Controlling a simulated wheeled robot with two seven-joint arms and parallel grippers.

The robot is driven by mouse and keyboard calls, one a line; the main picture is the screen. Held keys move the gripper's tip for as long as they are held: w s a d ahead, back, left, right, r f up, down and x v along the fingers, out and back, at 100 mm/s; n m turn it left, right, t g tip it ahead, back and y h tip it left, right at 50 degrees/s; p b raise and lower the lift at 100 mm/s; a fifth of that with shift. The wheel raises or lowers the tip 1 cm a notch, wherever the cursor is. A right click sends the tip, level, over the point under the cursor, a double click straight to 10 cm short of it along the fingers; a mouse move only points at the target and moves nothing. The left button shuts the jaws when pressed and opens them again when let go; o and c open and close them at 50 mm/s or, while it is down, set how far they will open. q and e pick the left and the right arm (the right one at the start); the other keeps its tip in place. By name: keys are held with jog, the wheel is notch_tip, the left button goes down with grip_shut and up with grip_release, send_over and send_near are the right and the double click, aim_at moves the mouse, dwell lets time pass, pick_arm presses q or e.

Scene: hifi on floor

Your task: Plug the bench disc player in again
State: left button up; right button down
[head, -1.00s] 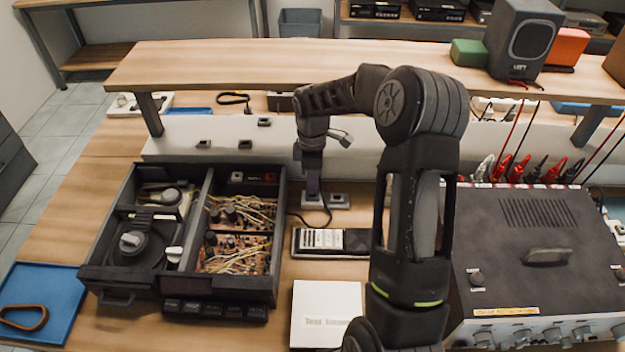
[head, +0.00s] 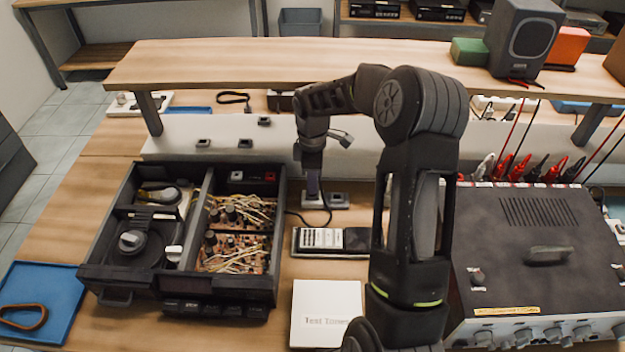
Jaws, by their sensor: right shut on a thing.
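The bench disc player (head: 122,290) is an open dark case on the bench at left, with a disc mechanism and brown circuit boards full of wires showing. A dark cable (head: 305,220) runs from its right side to below my right gripper (head: 313,188). That gripper points down over a grey socket block (head: 339,201) behind the remote control. It is shut on the cable's plug, which is mostly hidden by the fingers. I cannot tell whether the plug is seated in the socket or just above it. My left gripper is not in view.
A remote control (head: 352,241) and a white booklet (head: 326,306) lie in front of the socket block. A large grey instrument (head: 510,240) with red and black leads stands at right. A raised wooden shelf (head: 250,65) crosses behind. A blue tray (head: 50,290) is at left.

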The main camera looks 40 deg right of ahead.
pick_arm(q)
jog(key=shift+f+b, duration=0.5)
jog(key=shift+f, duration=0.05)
pick_arm(e)
jog(key=shift+f, duration=0.65)
dwell(0.4)
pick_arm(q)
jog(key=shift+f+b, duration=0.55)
pick_arm(e)
jog(key=shift+s+a+f, duration=0.25)
jog(key=shift+a+f, duration=0.05)
jog(key=shift+f, duration=0.3)
dwell(2.9)
jog(key=c, duration=1.3)
grip_release()
jog(key=shift+w+d, duration=0.1)
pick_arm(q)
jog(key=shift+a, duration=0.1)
pick_arm(e)
jog(key=shift+o, duration=0.2)
jog(key=shift+r, duration=0.1)
